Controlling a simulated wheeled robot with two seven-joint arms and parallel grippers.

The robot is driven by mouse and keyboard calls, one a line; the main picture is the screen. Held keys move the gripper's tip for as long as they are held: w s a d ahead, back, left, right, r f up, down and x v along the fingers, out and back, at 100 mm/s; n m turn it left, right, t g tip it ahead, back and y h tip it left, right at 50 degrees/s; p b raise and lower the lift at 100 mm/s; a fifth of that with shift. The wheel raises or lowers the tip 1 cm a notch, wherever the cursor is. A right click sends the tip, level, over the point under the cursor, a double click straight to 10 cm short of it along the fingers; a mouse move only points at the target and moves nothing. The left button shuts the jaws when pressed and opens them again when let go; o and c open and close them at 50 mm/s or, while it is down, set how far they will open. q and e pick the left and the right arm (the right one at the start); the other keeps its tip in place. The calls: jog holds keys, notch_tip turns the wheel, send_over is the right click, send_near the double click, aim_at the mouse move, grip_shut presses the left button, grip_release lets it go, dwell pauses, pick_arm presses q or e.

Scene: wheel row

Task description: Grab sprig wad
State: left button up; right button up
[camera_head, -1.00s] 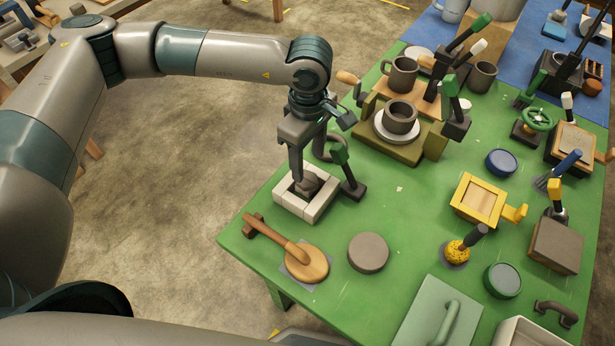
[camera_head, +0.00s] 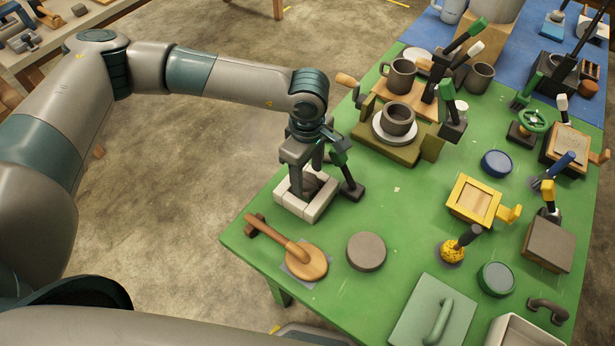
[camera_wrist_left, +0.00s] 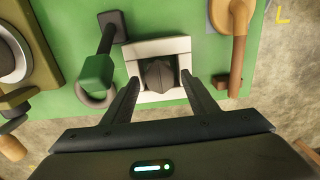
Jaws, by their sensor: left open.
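A dark grey lump, which looks like the sprig wad (camera_wrist_left: 158,75), sits inside a white square block frame (camera_wrist_left: 150,47) near the table's edge. In the head view the white frame (camera_head: 318,208) stands on the green table, and the wad (camera_head: 311,187) is partly hidden by my gripper. My left gripper (camera_head: 306,178) points down just above the frame and is empty. In the left wrist view its open fingers (camera_wrist_left: 160,80) reach toward the left and right sides of the wad. I cannot tell whether they touch it. My right gripper is not in view.
A green-handled tool (camera_head: 347,172) stands close to the frame's right side. A round wooden paddle (camera_head: 305,262) and a grey disc (camera_head: 366,251) lie in front. A mug on a saucer (camera_head: 397,120) is behind. Green table (camera_head: 400,215) is bare to the right.

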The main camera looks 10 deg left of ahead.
pick_arm(q)
jog(key=shift+f, duration=0.5)
jog(key=c, duration=1.2)
jog(key=shift+w+r, duration=0.1)
